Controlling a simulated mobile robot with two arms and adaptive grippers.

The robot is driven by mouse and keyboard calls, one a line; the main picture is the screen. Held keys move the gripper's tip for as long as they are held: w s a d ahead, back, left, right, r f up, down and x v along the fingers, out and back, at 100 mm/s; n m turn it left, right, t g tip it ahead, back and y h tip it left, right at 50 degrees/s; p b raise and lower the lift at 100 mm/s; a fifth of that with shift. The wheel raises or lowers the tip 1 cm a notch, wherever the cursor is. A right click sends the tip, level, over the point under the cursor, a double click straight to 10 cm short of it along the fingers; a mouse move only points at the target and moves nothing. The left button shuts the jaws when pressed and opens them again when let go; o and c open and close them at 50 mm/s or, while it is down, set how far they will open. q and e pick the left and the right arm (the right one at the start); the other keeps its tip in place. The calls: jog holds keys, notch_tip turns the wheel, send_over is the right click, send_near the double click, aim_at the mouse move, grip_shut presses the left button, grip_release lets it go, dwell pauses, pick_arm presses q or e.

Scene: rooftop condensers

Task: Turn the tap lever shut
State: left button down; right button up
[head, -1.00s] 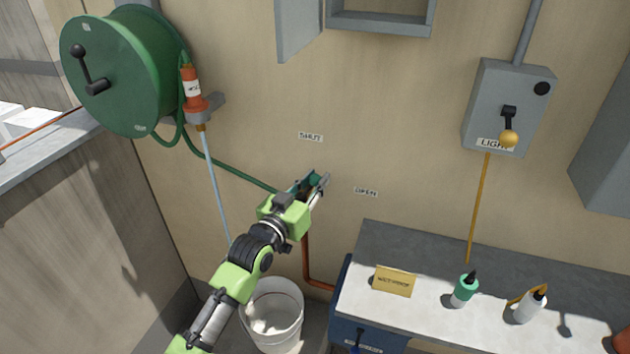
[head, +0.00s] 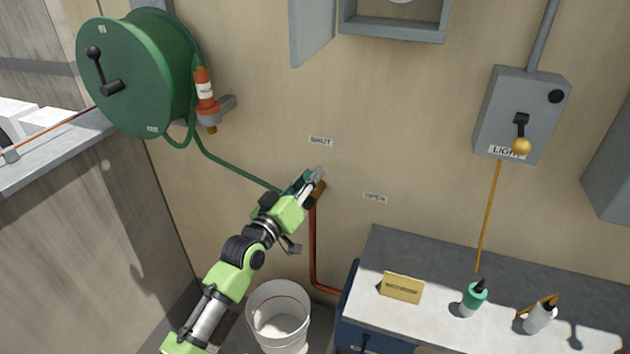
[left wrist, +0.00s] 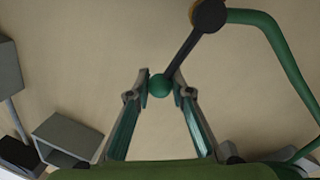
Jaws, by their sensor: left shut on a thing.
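The tap lever shows in the left wrist view as a dark bar (left wrist: 184,52) with a green ball knob (left wrist: 159,86). It runs from a round hub (left wrist: 208,14) down to the knob. My left gripper (left wrist: 161,80) is shut on the knob, one finger on each side. In the head view my left gripper (head: 315,177) is at the wall, just below the SHUT label (head: 320,141) and left of the OPEN label (head: 375,198). It hides most of the tap and its lever there. A copper pipe (head: 313,245) runs down from the tap. My right gripper is not in view.
A green hose (head: 235,171) runs from the tap to the reel (head: 135,75). The orange nozzle (head: 205,90) hangs beside the reel, with no stream below it. A white bucket (head: 278,318) stands below. A bench (head: 450,310) with bottles is at right, below the light switch box (head: 520,115).

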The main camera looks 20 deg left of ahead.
pick_arm(q)
jog(key=shift+a+n, duration=0.3)
jog(key=shift+n, duration=0.1)
jog(key=c, duration=1.8)
grip_release()
jog(key=s, duration=0.4)
jog(key=s+a, duration=0.1)
jog(key=s, duration=0.3)
jog(key=s+a+f, duration=0.1)
jog(key=s, duration=0.2)
jog(key=shift+s+a, duration=0.1)
jog(key=shift+s, duration=0.3)
